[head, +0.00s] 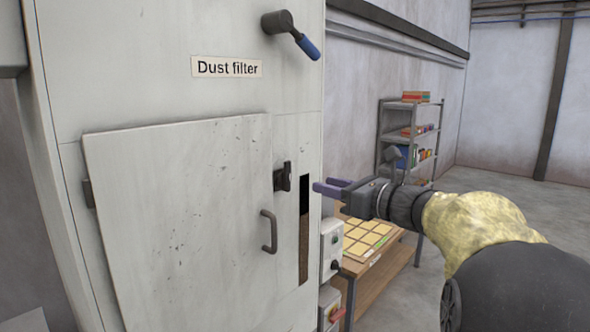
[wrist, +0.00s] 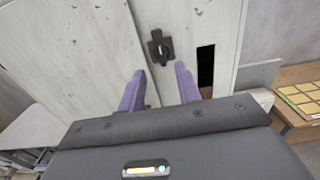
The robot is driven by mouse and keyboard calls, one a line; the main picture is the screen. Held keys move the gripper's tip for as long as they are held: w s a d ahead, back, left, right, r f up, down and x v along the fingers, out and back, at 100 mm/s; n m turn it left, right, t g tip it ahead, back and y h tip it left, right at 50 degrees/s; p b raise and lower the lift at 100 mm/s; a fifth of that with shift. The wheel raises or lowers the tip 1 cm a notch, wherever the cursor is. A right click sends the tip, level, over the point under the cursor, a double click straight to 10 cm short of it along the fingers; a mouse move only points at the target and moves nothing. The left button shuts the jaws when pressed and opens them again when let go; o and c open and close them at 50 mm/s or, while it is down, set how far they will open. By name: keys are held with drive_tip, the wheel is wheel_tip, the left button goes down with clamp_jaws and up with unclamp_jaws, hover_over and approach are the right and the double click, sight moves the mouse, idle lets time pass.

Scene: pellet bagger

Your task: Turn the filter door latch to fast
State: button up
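The filter door (head: 180,215) is a pale scuffed panel on the cabinet below the "Dust filter" label (head: 227,67). It appears to stand slightly proud of the cabinet front. The door latch (head: 283,177) is a small dark knob at the door's right edge, above a grey pull handle (head: 268,231). In the wrist view the latch (wrist: 160,47) lies ahead of and just above the fingertips. My gripper (head: 318,187) has purple fingers and is right of the latch, apart from it. In the wrist view my gripper (wrist: 160,72) is open with nothing between its fingers.
A dark slot (head: 304,230) is right of the door. A blue-handled lever (head: 292,35) is above it. Grey control boxes (head: 331,247) and a wooden table (head: 378,275) with yellow squares stand to the right. A shelf (head: 408,140) is behind.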

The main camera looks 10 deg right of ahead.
sight(290, 175)
drive_tip(key=p+x, duration=0.3)
drive_tip(key=x, duration=0.6)
drive_tip(key=shift+r+p, duration=0.15)
drive_tip(key=shift+p, duration=0.25)
drive_tip(key=shift+w+a, duration=0.35)
drive_tip(key=shift+w, duration=0.1)
clamp_jaws()
